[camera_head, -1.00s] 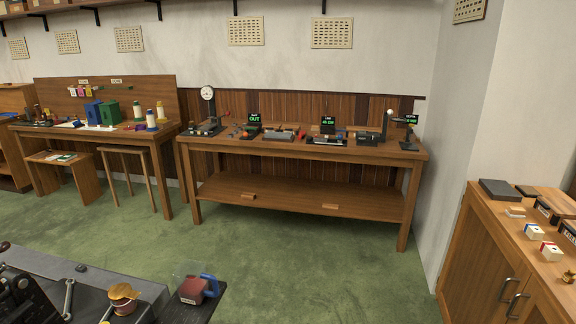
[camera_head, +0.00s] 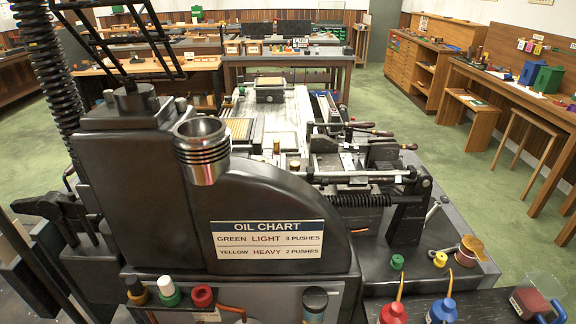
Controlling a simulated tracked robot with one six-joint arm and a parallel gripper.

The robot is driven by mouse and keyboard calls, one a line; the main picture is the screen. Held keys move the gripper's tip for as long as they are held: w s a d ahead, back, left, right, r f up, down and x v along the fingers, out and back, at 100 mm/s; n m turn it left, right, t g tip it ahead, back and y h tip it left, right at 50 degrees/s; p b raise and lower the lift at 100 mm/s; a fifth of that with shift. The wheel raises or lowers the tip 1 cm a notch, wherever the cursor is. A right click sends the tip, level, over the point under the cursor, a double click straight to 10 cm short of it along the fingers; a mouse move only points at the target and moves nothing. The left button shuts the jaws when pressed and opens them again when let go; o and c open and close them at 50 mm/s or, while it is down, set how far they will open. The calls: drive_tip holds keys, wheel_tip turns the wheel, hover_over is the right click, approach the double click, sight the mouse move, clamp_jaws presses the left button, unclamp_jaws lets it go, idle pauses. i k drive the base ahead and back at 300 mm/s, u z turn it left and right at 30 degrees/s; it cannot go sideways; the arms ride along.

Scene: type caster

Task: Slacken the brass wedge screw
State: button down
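A black casting machine (camera_head: 120,160) fills the near left and middle, with an oil chart (camera_head: 267,239) on its side. Small brass-coloured parts (camera_head: 295,164) show on the machine's bed, near the middle of the picture. They are too small for me to tell whether one is the wedge screw. My gripper is not in view.
Red and blue oil cans (camera_head: 440,309) stand at the near edge. Green floor is open beyond the machine, right.

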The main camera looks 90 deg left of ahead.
sight(293, 166)
drive_tip(key=u, duration=3.15)
drive_tip(key=i, duration=0.95)
drive_tip(key=u, duration=0.05)
